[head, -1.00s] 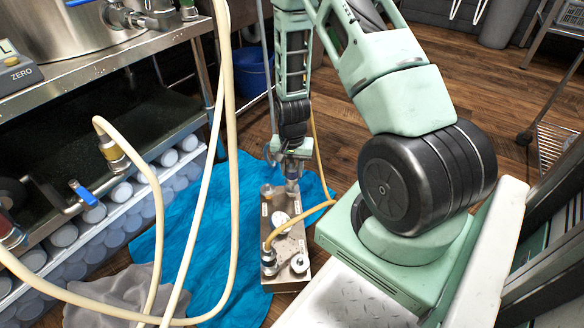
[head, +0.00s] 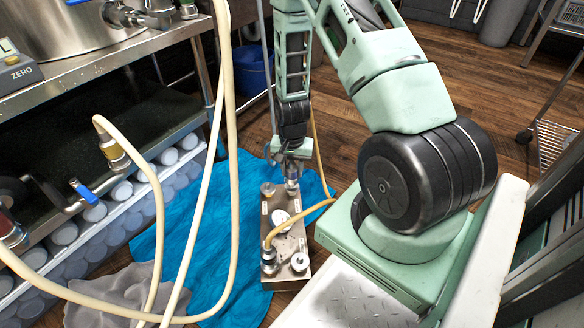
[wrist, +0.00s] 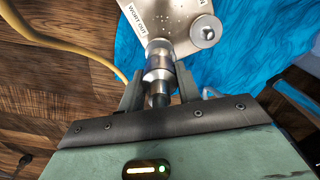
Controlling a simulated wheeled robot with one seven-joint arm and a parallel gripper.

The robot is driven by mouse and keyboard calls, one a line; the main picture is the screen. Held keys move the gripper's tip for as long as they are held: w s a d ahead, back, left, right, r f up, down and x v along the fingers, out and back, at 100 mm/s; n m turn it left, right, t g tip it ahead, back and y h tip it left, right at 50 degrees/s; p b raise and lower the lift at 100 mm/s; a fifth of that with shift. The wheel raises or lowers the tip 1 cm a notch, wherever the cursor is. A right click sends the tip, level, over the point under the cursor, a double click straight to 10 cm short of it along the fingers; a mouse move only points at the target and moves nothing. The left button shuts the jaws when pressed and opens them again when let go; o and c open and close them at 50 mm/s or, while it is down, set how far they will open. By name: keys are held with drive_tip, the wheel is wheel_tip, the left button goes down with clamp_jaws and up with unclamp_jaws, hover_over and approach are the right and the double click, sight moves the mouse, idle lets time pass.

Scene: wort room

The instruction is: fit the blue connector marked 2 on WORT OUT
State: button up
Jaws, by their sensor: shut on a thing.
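My gripper (head: 290,168) is at the far end of a metal port block (head: 312,238) on the floor. In the wrist view its jaws (wrist: 160,92) are shut on a silvery cylindrical fitting (wrist: 158,68). The fitting stands at the block's edge beside a printed label (wrist: 143,22), which seems to read WORT OUT. I cannot tell whether the fitting is seated on the port or part of it. No blue marking or number 2 is readable on it. A hose end with a metal connector (head: 112,150) hangs at the left; its mark is unreadable.
A cream hose (head: 232,150) loops across the view. A thin yellow hose (head: 318,212) runs from a fitting (head: 269,259) on the block past my gripper. A blue cloth (head: 205,250) lies under the block. A steel bench (head: 110,65) stands at the left.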

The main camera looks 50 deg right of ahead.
drive_tip(key=shift+f+b, duration=0.5)
drive_tip(key=shift+f, duration=0.5)
drive_tip(key=o, duration=1.1)
drive_tip(key=shift+o, duration=0.2)
wheel_tip(320, 180, up, 17)
drive_tip(key=p, duration=1)
drive_tip(key=shift+r, duration=0.2)
